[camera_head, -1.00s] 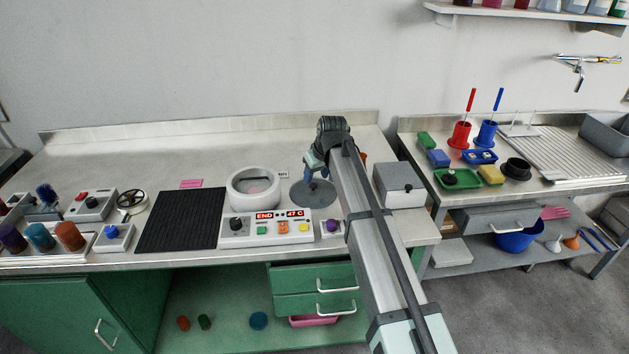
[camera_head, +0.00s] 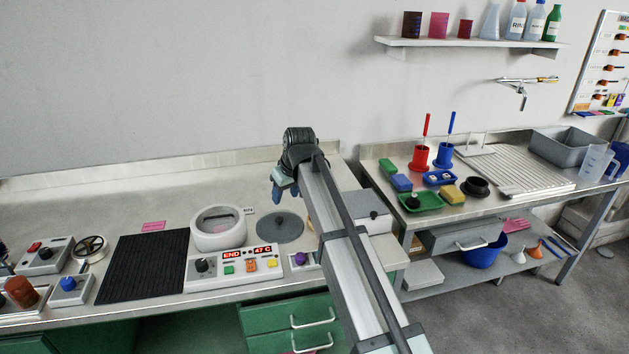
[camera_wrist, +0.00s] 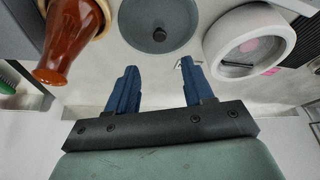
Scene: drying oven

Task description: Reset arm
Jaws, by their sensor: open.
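My gripper (camera_head: 277,191) is raised above the bench, behind the grey round lid in the head view. In the wrist view its two blue fingers (camera_wrist: 156,92) are spread apart with nothing between them. The grey lid (camera_head: 280,228) lies flat on the bench with its knob up. It also shows in the wrist view (camera_wrist: 140,28). The white round drying oven (camera_head: 218,229) stands left of the lid, above a panel (camera_head: 236,263) whose display reads END and 47 C. In the wrist view the oven (camera_wrist: 240,58) holds something pinkish.
A brown glossy vessel (camera_wrist: 72,40) stands close by in the wrist view. A grey box (camera_head: 362,212) is right of my arm. A black mat (camera_head: 145,267) lies left of the panel. The bench (camera_head: 110,198) behind is largely clear. A side table holds brushes and a drain board (camera_head: 515,172).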

